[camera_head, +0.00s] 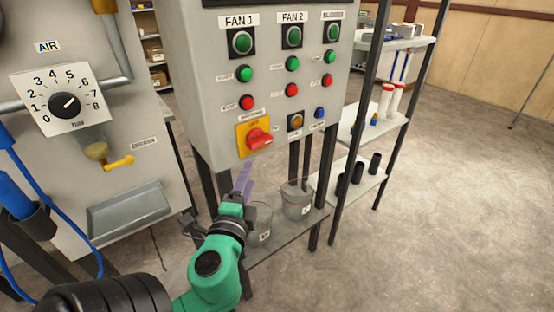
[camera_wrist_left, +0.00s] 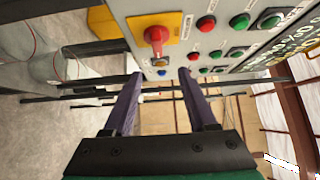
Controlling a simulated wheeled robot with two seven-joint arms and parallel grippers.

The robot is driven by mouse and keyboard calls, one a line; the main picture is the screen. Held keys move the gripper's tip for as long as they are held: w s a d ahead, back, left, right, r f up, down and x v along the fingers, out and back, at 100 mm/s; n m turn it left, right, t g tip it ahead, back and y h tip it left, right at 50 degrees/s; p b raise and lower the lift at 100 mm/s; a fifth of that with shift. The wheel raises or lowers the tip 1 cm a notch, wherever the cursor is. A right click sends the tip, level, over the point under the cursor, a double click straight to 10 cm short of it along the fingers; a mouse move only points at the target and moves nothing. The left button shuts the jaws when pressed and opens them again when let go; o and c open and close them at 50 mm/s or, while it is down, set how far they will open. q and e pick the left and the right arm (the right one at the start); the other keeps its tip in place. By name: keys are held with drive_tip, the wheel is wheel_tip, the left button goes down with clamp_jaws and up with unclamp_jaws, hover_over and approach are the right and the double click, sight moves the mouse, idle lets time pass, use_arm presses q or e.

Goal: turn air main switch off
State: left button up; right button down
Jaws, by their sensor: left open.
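A red rotary switch (camera_head: 259,139) sits on a yellow plate (camera_head: 243,128) at the lower left of the grey control panel (camera_head: 215,95). Its small label is too blurred to read. In the left wrist view, the red switch (camera_wrist_left: 155,36) and yellow plate (camera_wrist_left: 178,24) are beyond the fingertips, near the top. My left gripper (camera_head: 244,176) is just below the switch in the head view, apart from it. Its purple fingers are spread and empty in the left wrist view (camera_wrist_left: 161,76). My right gripper is not in view.
Left of the panel is an AIR unit with a 0–8 dial (camera_head: 65,105) and a yellow-handled valve (camera_head: 118,163). A shelf rack (camera_head: 365,185) stands right; floor beyond is clear.

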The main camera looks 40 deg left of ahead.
sight(259, 145)
use_arm(q)
drive_tip(key=x, duration=0.4)
drive_tip(key=p+x, duration=0.1)
drive_tip(key=x, duration=0.4)
drive_tip(key=p+x, duration=0.1)
drive_tip(key=x, duration=0.3)
drive_tip(key=shift+w+a+f, duration=0.2)
drive_tip(key=shift+a+f, duration=0.1)
drive_tip(key=shift+a, duration=0.05)
drive_tip(key=shift+w+a+f, duration=0.1)
drive_tip(key=shift+w+a, duration=0.05)
drive_tip(key=shift+w, duration=0.1)
drive_tip(key=shift+c, duration=0.9)
clamp_jaws()
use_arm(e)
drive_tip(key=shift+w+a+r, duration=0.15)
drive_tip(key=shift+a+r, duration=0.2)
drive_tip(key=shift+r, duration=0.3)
